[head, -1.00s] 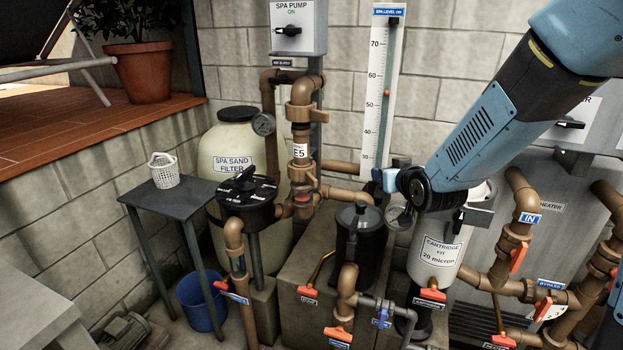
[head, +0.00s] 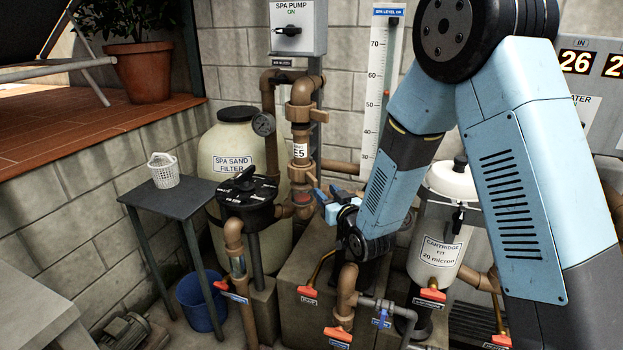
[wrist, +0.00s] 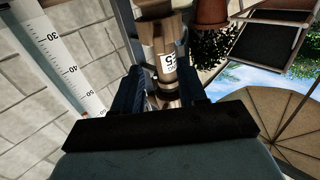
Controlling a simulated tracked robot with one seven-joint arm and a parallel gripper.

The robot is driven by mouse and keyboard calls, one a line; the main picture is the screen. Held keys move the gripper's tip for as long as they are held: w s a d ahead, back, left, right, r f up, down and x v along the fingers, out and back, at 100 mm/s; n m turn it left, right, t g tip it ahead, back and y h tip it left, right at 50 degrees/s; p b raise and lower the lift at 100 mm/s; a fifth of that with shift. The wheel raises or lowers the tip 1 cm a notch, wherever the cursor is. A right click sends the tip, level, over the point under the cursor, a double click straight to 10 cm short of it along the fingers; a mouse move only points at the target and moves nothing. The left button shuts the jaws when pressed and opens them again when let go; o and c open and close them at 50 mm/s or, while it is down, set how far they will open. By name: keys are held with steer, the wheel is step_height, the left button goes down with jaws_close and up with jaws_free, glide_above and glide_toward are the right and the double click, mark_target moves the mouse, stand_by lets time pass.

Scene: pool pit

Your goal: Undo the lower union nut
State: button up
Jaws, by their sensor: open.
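The brown vertical pipe stands by the wall with an E5 label on it. The lower union nut (head: 302,171) is a brown ring with lugs below that label. In the wrist view the pipe shows upside down, and a wide brown collar at the top edge appears to be the lower nut (wrist: 153,10). My gripper (head: 325,197) is open and empty, just right of the pipe and slightly below the nut in the head view. In the wrist view its dark blue fingers (wrist: 158,78) appear on either side of the pipe; I cannot tell whether they touch it.
An upper union (head: 303,113) sits higher on the pipe. The spa sand filter (head: 232,190) and black multiport valve (head: 247,203) stand to the left. The level scale (head: 381,90) and cartridge filter (head: 437,250) stand to the right. A dark strainer pot lies partly hidden behind my arm.

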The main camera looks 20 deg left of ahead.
mark_target(307, 173)
steer(key=x, duration=1)
steer(key=shift+w+a, duration=0.2)
steer(key=shift+a, duration=0.1)
jaws_close()
